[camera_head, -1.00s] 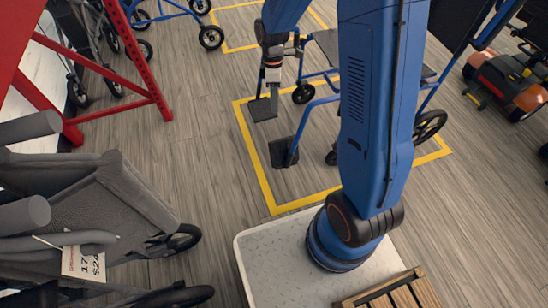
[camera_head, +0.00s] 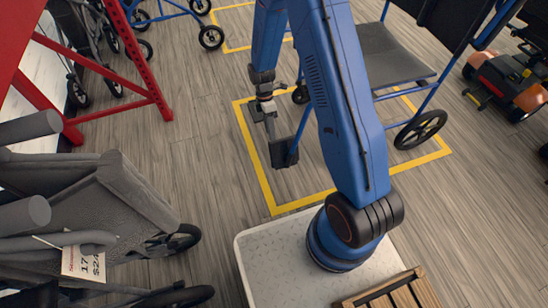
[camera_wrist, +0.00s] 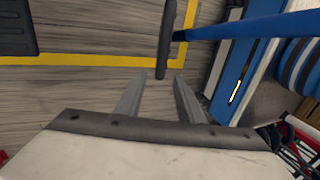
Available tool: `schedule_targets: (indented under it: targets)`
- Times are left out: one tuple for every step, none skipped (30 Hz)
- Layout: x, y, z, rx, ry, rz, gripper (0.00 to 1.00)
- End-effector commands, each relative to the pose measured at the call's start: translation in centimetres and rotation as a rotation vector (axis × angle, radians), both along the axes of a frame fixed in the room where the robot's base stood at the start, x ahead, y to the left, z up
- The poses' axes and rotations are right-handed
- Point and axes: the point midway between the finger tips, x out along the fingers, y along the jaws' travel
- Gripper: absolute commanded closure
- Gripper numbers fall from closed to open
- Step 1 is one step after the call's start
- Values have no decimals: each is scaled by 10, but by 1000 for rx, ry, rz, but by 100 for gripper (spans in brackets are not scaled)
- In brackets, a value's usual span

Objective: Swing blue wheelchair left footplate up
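The blue wheelchair (camera_head: 395,55) faces left inside a yellow floor outline. Its near footplate, on the chair's left side (camera_head: 283,153), is a dark plate on a blue tube. In the wrist view this footplate (camera_wrist: 165,40) shows edge-on, so it looks upright. The other footplate (camera_wrist: 18,28) shows flat at the wrist view's top left; in the head view it is hidden around my gripper. My gripper (camera_head: 270,115) is just beyond the near footplate. In the wrist view its two fingers (camera_wrist: 157,75) are apart and empty, with the plate's edge ahead between them. I cannot tell whether they touch.
A grey folded wheelchair (camera_head: 90,215) with a price tag stands at the left. A red frame (camera_head: 130,50) is at the upper left, an orange scooter (camera_head: 510,80) at the right.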

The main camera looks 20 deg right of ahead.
Motion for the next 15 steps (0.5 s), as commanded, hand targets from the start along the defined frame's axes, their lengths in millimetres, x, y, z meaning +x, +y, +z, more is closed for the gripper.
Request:
schedule_targets:
  targets:
    - [-4,0,-9,0,5,0,66]
    - [-6,0,-15,0,5,0,66]
    - [-9,0,-21,0,5,0,66]
    - [-11,0,-26,0,5,-1,66]
    - [-13,0,-31,0,5,-1,66]
    - [-16,0,-38,0,5,-1,66]
    - [-17,0,-42,0,4,-1,66]
    - [-19,0,-47,0,4,-1,66]
    - [-21,0,-54,-1,5,-2,66]
    - [-23,0,-59,-1,4,-2,66]
    - [-25,0,-64,-1,4,-2,66]
    - [-27,0,-70,-1,5,-2,66]
    - [-29,0,-75,-1,4,-2,66]
    - [-31,0,-80,-1,5,-2,66]
    - [-34,0,-86,-2,5,-2,66]
